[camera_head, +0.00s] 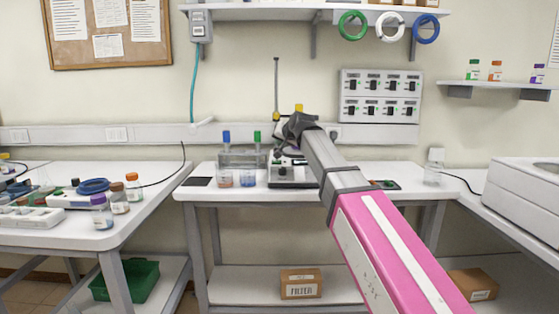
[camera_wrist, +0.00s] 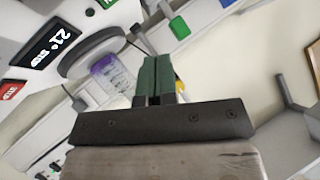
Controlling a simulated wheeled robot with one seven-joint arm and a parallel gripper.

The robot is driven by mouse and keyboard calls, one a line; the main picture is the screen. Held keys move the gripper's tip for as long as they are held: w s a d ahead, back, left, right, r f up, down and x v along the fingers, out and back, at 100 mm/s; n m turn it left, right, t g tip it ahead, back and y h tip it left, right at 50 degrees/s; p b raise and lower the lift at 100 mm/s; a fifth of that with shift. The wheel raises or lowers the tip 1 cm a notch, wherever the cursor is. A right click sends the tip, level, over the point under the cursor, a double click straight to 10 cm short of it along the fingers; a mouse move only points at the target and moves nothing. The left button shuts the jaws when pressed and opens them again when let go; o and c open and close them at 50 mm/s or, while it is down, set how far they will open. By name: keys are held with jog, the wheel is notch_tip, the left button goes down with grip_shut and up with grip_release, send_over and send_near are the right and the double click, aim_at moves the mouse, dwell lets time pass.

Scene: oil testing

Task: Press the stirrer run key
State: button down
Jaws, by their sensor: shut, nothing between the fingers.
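The stirrer (camera_head: 291,176) stands on the middle bench, partly hidden behind my arm. In the wrist view its tilted face shows a black display (camera_wrist: 52,42) with white digits, a red key (camera_wrist: 11,90) at the left edge and a green key (camera_wrist: 106,3) cut off by the top edge. The green key's lettering is not readable. My gripper (camera_wrist: 155,62) is shut and empty, its green fingers pointing past the stirrer's face, to the right of the keys in that view. In the head view my gripper (camera_head: 292,152) is just above the stirrer; whether it touches anything cannot be told.
A dark pad (camera_head: 196,181) lies farther left. A switch panel (camera_head: 380,95) hangs on the wall behind. A clear bottle (camera_head: 434,167) stands at the bench's right end.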

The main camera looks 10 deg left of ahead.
aim_at(278, 163)
jog(key=shift+w+a+r, duration=0.25)
jog(key=shift+r, duration=0.25)
jog(key=shift+w+a+r, duration=0.25)
jog(key=shift+r, duration=0.2)
jog(key=shift+f, duration=0.1)
jog(key=shift+w+a+f, duration=0.1)
jog(key=shift+w+f, duration=0.4)
jog(key=shift+f, duration=0.85)
jog(key=shift+w+a+f, duration=0.1)
jog(key=shift+w+f, duration=0.35)
jog(key=shift+f, duration=0.95)
jog(key=shift+w+a+f, duration=0.1)
jog(key=shift+w+f, duration=0.4)
jog(key=shift+f, duration=0.85)
jog(key=shift+f, duration=0.1)
jog(key=shift+w+f, duration=0.15)
jog(key=shift+f, duration=0.1)
jog(key=shift+w+f, duration=0.15)
jog(key=shift+f, duration=0.25)
jog(key=shift+s+r, duration=0.3)
jog(key=shift+r, duration=0.45)
